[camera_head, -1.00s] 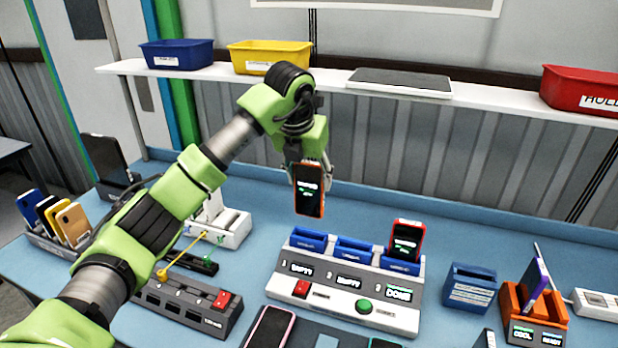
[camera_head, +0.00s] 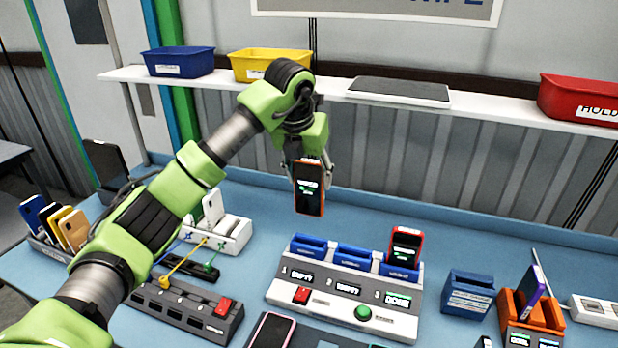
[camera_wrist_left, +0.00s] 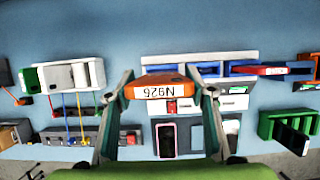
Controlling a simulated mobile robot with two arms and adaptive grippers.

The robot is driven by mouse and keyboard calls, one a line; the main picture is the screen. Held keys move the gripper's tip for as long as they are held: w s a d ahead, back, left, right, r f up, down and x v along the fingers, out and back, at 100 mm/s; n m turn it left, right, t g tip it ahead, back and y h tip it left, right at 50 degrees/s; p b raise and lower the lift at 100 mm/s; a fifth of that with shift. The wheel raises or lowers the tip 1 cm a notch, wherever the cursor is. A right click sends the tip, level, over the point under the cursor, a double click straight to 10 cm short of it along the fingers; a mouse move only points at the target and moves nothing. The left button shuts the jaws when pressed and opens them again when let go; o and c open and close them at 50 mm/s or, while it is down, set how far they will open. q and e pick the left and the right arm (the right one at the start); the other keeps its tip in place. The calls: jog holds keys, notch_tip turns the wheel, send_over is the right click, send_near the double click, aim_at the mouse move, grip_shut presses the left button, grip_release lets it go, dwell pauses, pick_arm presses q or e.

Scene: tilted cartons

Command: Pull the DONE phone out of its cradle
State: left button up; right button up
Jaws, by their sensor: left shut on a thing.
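A grey-and-white cradle station (camera_head: 332,303) stands on the blue table, with three blue slots along its back. Displays 1 and 2 read EMPTY; display 3 reads DONE. A red phone (camera_head: 404,246) stands upright in slot 3, screen lit; it also shows in the left wrist view (camera_wrist_left: 274,71). My left gripper (camera_head: 309,180) is shut on an orange phone (camera_head: 309,200) with a lit screen. It holds the phone upright above and behind slot 1, clear of the table. My right gripper is not in view.
A blue holder (camera_head: 468,294) and an orange cradle with a purple phone (camera_head: 533,288) stand right of the station. A grey unit with a red switch (camera_head: 185,310) lies left. A white dock (camera_head: 232,232) is behind it. The shelf (camera_head: 335,86) carries bins.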

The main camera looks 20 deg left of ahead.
aim_at(309, 161)
pick_arm(q)
jog(key=shift+r+p, duration=1.7)
jog(key=shift+r, duration=1.15)
jog(key=shift+f, duration=0.15)
